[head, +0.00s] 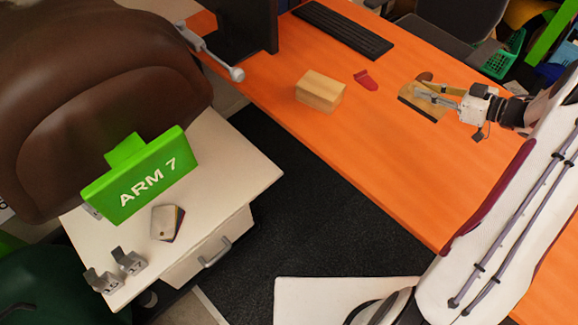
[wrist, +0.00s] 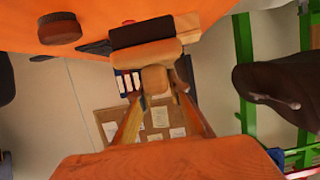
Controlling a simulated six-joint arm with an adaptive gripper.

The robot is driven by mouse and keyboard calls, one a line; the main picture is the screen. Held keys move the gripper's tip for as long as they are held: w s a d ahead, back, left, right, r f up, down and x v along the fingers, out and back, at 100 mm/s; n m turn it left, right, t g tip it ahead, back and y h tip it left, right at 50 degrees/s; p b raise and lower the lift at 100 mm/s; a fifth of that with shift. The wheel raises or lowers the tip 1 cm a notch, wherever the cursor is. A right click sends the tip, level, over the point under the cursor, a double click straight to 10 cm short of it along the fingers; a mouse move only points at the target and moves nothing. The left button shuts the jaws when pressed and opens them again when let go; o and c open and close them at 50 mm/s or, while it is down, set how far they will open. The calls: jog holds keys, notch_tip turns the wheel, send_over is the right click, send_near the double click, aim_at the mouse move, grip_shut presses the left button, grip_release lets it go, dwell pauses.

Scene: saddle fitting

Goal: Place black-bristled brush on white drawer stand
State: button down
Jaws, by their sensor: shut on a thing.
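The black-bristled brush (head: 428,108) has a pale wooden body with a dark bristle strip along its near-left edge. It is at the right part of the orange table; whether it touches the top I cannot tell. My gripper (head: 436,92) is shut on it. In the wrist view, the brush's wood (wrist: 140,55) and dark bristles (wrist: 143,32) lie just beyond my gripper's fingertips (wrist: 158,82). The white drawer stand (head: 225,165) is at the left, across a dark floor gap, with a handled drawer in its front.
On the stand are a green ARM 7 sign (head: 145,178), a stack of sample cards (head: 166,223) and two grey numbered brackets (head: 128,261). The orange table (head: 385,160) holds a wooden block (head: 320,90), a red piece (head: 366,80), a keyboard (head: 343,29) and a brown round thing (wrist: 60,28).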

jog(key=w+a+f, duration=0.1)
jog(key=w+a, duration=0.2)
jog(key=a, duration=1.5)
jog(key=w+a+f, duration=0.2)
jog(key=a, duration=1.6)
send_over(221, 191)
notch_tip(221, 191, down, 12)
jog(key=shift+f, duration=0.2)
jog(key=shift+f, duration=0.1)
jog(key=shift+f, duration=2.85)
jog(key=shift+f, duration=0.1)
jog(key=shift+f, duration=2)
